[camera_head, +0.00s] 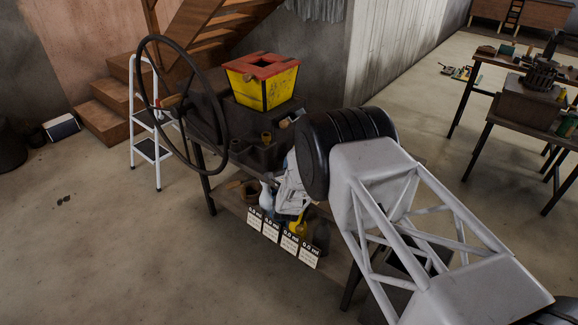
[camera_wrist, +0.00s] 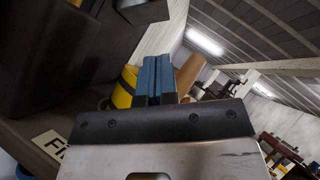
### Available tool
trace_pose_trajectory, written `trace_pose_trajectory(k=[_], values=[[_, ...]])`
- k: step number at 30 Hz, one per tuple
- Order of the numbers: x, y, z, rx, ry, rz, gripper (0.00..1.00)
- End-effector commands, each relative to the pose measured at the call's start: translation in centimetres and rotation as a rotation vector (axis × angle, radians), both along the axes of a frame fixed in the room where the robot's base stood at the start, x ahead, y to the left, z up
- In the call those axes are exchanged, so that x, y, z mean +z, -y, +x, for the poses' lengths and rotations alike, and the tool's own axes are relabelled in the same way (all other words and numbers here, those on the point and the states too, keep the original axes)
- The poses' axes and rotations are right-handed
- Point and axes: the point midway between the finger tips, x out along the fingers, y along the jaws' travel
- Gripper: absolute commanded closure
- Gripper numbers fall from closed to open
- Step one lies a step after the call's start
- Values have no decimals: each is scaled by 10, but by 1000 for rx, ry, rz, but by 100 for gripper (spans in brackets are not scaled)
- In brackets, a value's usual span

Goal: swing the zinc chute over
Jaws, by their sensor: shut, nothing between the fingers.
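In the wrist view, the blue fingers of my gripper (camera_wrist: 155,78) are together with nothing between them. They point past a yellow part (camera_wrist: 125,87) and a brown cylinder (camera_wrist: 188,72). A grey block-like metal piece (camera_wrist: 145,10) hangs at the top edge, above the fingertips and apart from them. I cannot tell whether it is the zinc chute. In the head view I cannot make out the chute for certain; my own arm covers the right part of the bench, and my fingertips are not clearly visible there.
The bench (camera_head: 209,197) carries a yellow hopper with a red top (camera_head: 262,80) and a large dark handwheel (camera_head: 226,110) at its left. Several white labels (camera_head: 271,231) hang at the front. A white stepladder (camera_head: 155,150) stands at left. Floor in front is clear.

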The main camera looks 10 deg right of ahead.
Motion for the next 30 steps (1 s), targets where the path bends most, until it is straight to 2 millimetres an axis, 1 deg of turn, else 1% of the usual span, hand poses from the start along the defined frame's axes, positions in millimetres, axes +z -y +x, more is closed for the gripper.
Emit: trace_pose_trajectory(k=[14, 18, 21, 30], values=[[39, 13, 60, 0, 1, -1, 100], [53, 2, 67, 2, 1, 0, 100], [60, -2, 71, 1, 1, 0, 100], [68, -6, 76, 1, -1, 0, 100]])
